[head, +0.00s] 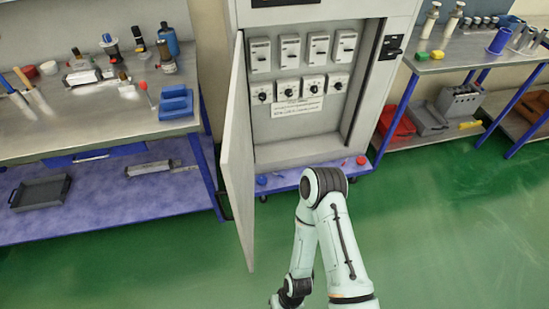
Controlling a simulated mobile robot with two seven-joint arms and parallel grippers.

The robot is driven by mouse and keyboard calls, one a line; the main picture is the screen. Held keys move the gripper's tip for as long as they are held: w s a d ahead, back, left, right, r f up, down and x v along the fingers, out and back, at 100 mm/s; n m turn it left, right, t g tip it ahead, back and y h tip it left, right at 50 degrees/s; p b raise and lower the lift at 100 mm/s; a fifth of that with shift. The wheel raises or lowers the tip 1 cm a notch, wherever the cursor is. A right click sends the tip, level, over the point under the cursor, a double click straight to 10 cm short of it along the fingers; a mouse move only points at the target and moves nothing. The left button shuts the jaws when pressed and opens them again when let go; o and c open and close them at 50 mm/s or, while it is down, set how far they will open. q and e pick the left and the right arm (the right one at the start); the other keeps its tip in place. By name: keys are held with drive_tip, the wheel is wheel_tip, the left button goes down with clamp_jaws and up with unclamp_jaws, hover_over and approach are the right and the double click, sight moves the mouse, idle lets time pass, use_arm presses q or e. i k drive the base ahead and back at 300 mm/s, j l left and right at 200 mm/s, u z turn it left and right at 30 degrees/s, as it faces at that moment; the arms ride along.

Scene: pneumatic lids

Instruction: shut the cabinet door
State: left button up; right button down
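The grey cabinet (388,70) stands in the middle of the head view. Its door (238,160) is hinged at the cabinet's left side and stands wide open, swung out toward me, seen nearly edge-on. The open interior shows several switch boxes (290,52) and dial boxes (312,84) above a white label (297,106). One of my arms reaches in from the bottom, bent, in front of the cabinet and right of the door's lower end. It appears apart from the door. Neither of my grippers shows in the head view.
A workbench (60,120) with tools and a blue lower shelf (110,205) stands close left of the door. Another bench (455,50) with bins stands at the right. Small red and blue items lie on the cabinet's blue base. The green floor (450,230) is clear at the right.

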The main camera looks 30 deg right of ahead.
sight(237, 160)
drive_tip(key=i+j+z, duration=0.15)
drive_tip(key=z, duration=0.25)
drive_tip(key=i+j+z, duration=0.15)
drive_tip(key=j+z, duration=0.25)
drive_tip(key=i+j+z, duration=0.1)
drive_tip(key=z, duration=0.3)
drive_tip(key=i+j+z, duration=0.1)
drive_tip(key=j+z, duration=0.35)
drive_tip(key=j, duration=0.2)
